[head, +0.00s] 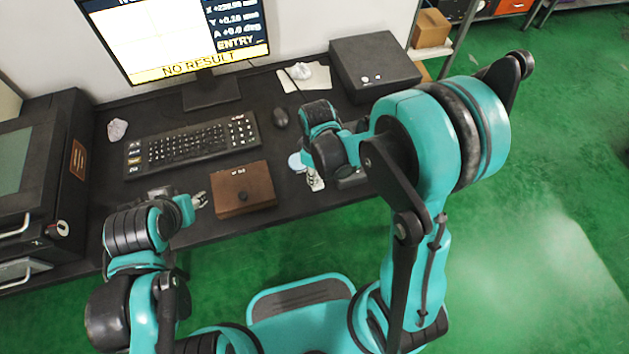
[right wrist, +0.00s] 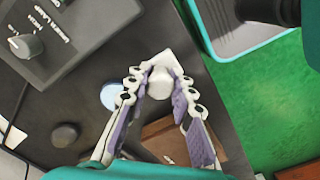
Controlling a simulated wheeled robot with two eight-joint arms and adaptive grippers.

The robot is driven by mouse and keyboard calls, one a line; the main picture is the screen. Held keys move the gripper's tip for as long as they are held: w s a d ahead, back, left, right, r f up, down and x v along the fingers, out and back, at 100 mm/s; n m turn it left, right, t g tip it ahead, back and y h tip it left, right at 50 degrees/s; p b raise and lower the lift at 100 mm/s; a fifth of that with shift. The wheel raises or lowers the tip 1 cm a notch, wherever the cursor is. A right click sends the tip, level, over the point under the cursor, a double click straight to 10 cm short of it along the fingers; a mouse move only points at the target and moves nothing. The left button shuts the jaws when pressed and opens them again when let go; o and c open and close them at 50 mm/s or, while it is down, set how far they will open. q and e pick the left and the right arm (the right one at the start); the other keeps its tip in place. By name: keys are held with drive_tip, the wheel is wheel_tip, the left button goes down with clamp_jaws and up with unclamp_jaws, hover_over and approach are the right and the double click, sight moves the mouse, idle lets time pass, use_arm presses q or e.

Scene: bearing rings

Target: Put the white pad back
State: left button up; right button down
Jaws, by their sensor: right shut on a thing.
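The white pad (right wrist: 160,82) is between the fingertips of my right gripper (right wrist: 162,90) in the right wrist view, which is shut on it. A flat white piece shows just behind it. A pale bluish disc (right wrist: 111,96) lies on the dark desk beside the fingers; it also shows in the head view (head: 296,162), partly hidden by my right arm. In the head view my right gripper (head: 315,181) is low over the desk near its front edge, right of the brown box. My left gripper (head: 200,200) is left of that box, too small to tell open or shut.
The brown box (head: 243,189) sits near the desk's front edge. A black box with knobs (head: 374,66) stands at the back right.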

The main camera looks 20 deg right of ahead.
drive_tip(key=shift+w+f, duration=0.3)
drive_tip(key=shift+w, duration=0.2)
drive_tip(key=shift+w+f, duration=0.3)
drive_tip(key=shift+w, duration=0.2)
drive_tip(key=shift+w+f+b, duration=0.1)
drive_tip(key=shift+f+b, duration=0.1)
drive_tip(key=shift+b, duration=0.1)
drive_tip(key=shift+f+b, duration=0.9)
drive_tip(key=shift+f, duration=0.85)
drive_tip(key=shift+f, duration=0.1)
drive_tip(key=shift+f, duration=0.15)
drive_tip(key=c, duration=1.3)
unclamp_jaws()
